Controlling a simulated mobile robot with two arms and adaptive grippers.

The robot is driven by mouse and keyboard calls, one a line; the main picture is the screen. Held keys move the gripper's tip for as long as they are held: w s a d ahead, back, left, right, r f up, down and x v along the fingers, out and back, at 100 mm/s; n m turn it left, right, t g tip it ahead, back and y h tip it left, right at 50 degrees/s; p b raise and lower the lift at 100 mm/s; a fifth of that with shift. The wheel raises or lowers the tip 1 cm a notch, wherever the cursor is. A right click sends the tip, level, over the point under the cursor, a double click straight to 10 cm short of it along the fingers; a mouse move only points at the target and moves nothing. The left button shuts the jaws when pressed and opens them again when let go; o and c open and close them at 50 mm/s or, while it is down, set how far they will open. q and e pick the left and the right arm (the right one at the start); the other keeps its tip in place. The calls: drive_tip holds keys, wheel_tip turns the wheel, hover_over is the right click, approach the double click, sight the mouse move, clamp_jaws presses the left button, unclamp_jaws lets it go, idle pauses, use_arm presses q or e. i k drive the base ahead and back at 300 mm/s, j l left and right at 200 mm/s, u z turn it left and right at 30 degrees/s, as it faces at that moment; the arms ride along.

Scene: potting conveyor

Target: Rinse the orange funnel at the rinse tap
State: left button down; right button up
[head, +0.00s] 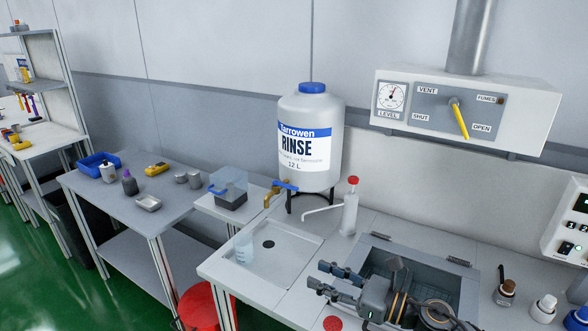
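I see no orange funnel in the head view. The rinse tap (274,194) is brass with a blue lever, below the large white RINSE container (311,140). It hangs over the back of a shallow white sink (285,262) with a dark drain. My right gripper (320,278) is right of the sink, its fingers pointing left. The fingers are apart with nothing visible between them. My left gripper is out of view.
A clear beaker (244,249) stands at the sink's left side. A white pump bottle (349,212) with a red top and long spout stands behind the sink. A grey open basin (455,285) lies behind my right arm. A red stool (198,304) is below.

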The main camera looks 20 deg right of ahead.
sight(274, 183)
drive_tip(key=i+l, duration=0.7)
drive_tip(key=i, duration=0.2)
